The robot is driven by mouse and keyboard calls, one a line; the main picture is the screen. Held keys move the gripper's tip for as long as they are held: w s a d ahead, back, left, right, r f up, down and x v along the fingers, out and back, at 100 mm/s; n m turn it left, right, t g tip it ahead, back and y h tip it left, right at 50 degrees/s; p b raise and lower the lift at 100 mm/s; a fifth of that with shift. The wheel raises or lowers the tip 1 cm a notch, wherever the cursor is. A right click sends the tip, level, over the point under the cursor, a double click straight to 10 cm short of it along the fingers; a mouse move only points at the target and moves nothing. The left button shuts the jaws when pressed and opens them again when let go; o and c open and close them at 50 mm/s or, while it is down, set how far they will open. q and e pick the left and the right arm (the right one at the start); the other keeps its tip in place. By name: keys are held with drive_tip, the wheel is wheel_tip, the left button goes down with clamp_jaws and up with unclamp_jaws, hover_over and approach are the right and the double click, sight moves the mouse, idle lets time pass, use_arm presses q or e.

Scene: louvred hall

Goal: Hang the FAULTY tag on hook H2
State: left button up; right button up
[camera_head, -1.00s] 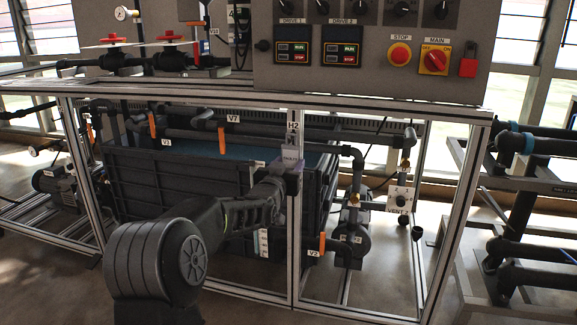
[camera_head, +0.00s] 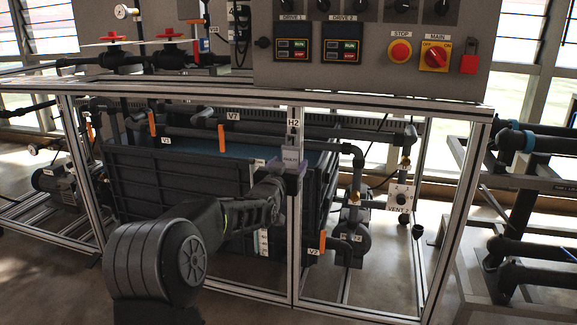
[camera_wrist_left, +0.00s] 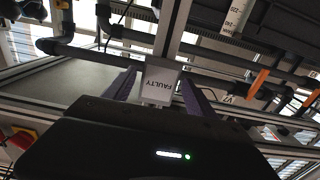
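The FAULTY tag (camera_head: 291,158) is a small pale plate with dark lettering, in front of the frame's upright post just below the H2 label (camera_head: 294,123). In the left wrist view the tag (camera_wrist_left: 160,83) faces the camera, its lettering upside down, between two purple fingers. My left gripper (camera_head: 290,168) is at the tag in the head view; in the wrist view its fingertips (camera_wrist_left: 159,76) flank the tag's side edges, and it looks shut on it. Hook H2 itself is hard to make out; whether the tag touches it cannot be seen. My right gripper is not in view.
The control panel (camera_head: 375,72) stands above the frame. Behind the post are a dark ribbed tank (camera_head: 175,185), black pipes and orange valve handles such as V7 (camera_head: 221,138). The VENT box (camera_head: 401,197) hangs to the right. The frame's rails border the gripper closely.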

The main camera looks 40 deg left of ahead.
use_arm(q)
drive_tip(key=shift+o, duration=0.7)
drive_tip(key=shift+s, duration=0.1)
drive_tip(key=shift+s+d+f+b, duration=0.1)
drive_tip(key=shift+s+d+b, duration=0.05)
drive_tip(key=shift+s+b, duration=0.2)
drive_tip(key=b+v, duration=0.2)
drive_tip(key=v, duration=0.4)
drive_tip(key=shift+d, duration=0.1)
